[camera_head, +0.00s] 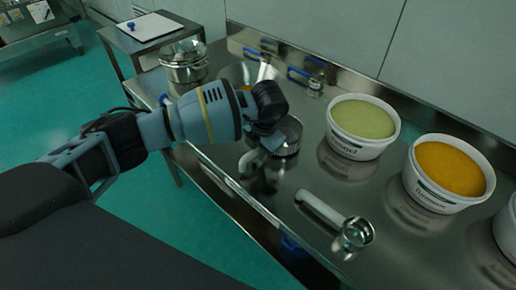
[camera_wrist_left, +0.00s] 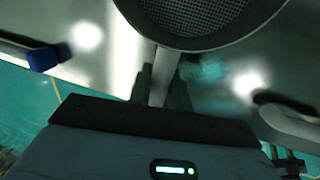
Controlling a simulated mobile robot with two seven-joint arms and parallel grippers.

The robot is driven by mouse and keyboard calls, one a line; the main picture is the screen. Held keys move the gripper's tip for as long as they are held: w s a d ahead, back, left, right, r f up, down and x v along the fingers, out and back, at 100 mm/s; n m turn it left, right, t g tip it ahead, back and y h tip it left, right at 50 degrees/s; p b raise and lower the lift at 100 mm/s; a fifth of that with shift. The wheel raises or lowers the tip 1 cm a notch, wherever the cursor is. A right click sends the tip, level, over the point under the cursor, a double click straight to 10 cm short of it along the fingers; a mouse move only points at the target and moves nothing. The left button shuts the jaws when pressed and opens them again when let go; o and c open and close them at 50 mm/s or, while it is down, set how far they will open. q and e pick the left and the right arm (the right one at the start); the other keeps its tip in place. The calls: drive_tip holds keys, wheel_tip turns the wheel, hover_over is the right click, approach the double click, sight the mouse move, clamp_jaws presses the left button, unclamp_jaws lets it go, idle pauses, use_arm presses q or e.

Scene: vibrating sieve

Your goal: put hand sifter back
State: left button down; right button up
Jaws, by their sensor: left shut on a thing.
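The hand sifter (camera_head: 288,137) is a round metal sieve with a mesh bottom, partly hidden behind my left arm in the head view. In the left wrist view its mesh (camera_wrist_left: 205,14) and rim show at the top, with a flat handle (camera_wrist_left: 159,80) running down between the fingers. My left gripper (camera_wrist_left: 160,88) is shut on that handle. In the head view the gripper (camera_head: 258,150) is over the near part of the metal table. I cannot tell whether the sifter touches the table. My right gripper is not in view.
The steel table (camera_head: 320,180) holds a tub of green powder (camera_head: 363,122), a tub of orange powder (camera_head: 448,172) and a metal scoop (camera_head: 340,222). A metal pot (camera_head: 184,62) and a partly hidden bowl (camera_head: 243,73) stand at the far end. Blue-handled tools (camera_head: 298,74) are along the back wall.

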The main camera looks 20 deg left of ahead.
use_arm(q)
drive_tip(key=shift+f, duration=0.2)
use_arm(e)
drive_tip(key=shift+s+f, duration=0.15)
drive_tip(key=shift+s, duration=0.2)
use_arm(q)
drive_tip(key=c, duration=1.3)
unclamp_jaws()
drive_tip(key=shift+o, duration=1)
drive_tip(key=o, duration=0.4)
drive_tip(key=shift+c, duration=0.2)
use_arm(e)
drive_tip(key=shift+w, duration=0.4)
use_arm(q)
drive_tip(key=shift+r, duration=0.1)
